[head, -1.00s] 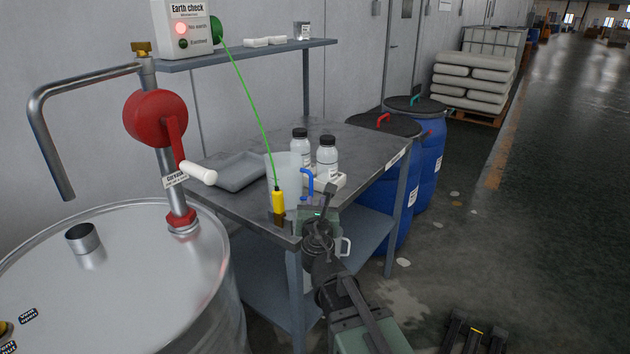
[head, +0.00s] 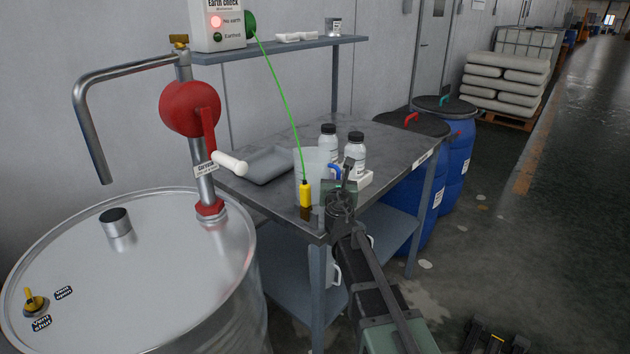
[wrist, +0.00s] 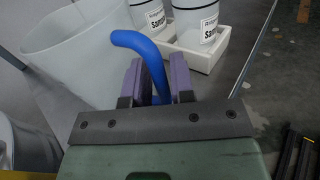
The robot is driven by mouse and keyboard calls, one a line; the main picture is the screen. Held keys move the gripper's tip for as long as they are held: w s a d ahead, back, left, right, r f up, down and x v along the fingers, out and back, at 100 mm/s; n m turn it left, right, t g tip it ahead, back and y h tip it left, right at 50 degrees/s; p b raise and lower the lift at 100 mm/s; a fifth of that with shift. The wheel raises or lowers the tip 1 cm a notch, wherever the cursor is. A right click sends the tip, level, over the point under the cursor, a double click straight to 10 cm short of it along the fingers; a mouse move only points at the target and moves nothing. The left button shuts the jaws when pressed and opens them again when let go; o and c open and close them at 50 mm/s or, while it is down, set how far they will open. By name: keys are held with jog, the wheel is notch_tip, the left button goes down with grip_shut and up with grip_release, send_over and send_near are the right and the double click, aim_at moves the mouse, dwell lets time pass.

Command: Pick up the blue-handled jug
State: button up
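The translucent white jug (head: 312,160) stands on the near end of the steel table. Its blue handle (head: 335,171) faces my gripper. In the wrist view the jug (wrist: 75,62) fills the upper left, and the curved blue handle (wrist: 139,43) runs down between my two purple fingers. My gripper (wrist: 157,82) looks open, with one finger on each side of the handle and narrow gaps beside it. In the head view my gripper (head: 347,172) partly covers the handle. The handle's lower end is hidden.
A yellow clamp (head: 305,193) on a green cable sits at the table edge before the jug. White-labelled sample bottles (head: 355,154) stand in a white tray close behind the handle. A grey tray (head: 262,165) lies left of the jug. A steel drum (head: 150,270) with a red pump stands at left.

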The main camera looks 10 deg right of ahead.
grip_shut()
